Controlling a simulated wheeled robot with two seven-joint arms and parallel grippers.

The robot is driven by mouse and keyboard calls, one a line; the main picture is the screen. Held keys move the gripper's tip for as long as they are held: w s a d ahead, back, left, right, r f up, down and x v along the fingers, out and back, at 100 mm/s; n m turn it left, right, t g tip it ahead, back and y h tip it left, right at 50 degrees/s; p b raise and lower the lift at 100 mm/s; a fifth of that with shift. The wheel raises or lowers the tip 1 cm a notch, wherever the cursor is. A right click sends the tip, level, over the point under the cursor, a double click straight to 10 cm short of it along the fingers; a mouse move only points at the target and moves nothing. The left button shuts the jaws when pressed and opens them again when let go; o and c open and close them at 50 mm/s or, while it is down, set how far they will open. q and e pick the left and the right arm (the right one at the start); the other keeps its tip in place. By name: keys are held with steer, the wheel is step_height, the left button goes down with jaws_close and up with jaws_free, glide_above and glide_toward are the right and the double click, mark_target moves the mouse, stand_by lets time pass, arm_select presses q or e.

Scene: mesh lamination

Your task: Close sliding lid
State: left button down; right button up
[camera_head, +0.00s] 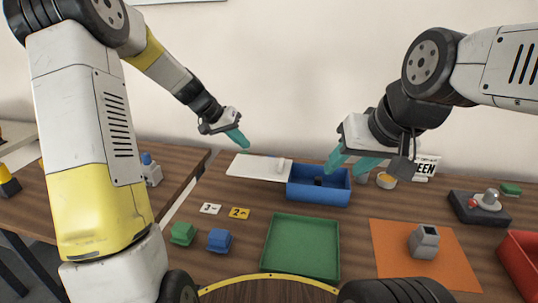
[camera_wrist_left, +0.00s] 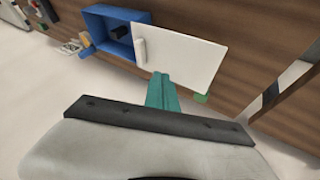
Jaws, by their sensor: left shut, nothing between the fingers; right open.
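The blue box (camera_head: 318,196) stands at the back of the table, open at the top, with a small dark object (camera_head: 318,180) inside. Its white sliding lid (camera_head: 252,166) sticks out to the left, leaving most of the box uncovered. The lid (camera_wrist_left: 190,58) has a raised white handle (camera_wrist_left: 140,50) near its box-side end in the left wrist view. My left gripper (camera_head: 238,139) is shut and empty, above and behind the lid; its teal fingers (camera_wrist_left: 160,90) show near the lid's edge. Contact cannot be told. My right gripper (camera_head: 352,168) is open, over the right end of the box.
An orange mat (camera_head: 386,262) holds a grey block (camera_head: 424,241). A small cup (camera_head: 386,181) stands right of the box.

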arm_select(q)
steer(key=f, duration=0.1)
glide_toward(271, 169)
steer(key=w+f, duration=0.1)
steer(key=w+d+f, duration=0.1)
steer(key=f, duration=0.1)
steer(key=w+f, duration=0.1)
steer(key=shift+w+d+f, duration=0.3)
steer(key=shift+d, duration=0.1)
steer(key=d, duration=0.2)
steer(key=shift+s+d+r, duration=0.25)
steer(key=shift+s+d, duration=0.15)
steer(key=shift+d, duration=0.45)
steer(key=s+d, duration=0.2)
steer(key=d, duration=0.8)
steer(key=s+d, duration=0.2)
steer(key=d, duration=0.9)
steer(key=shift+s, duration=0.2)
steer(key=shift+d, duration=0.15)
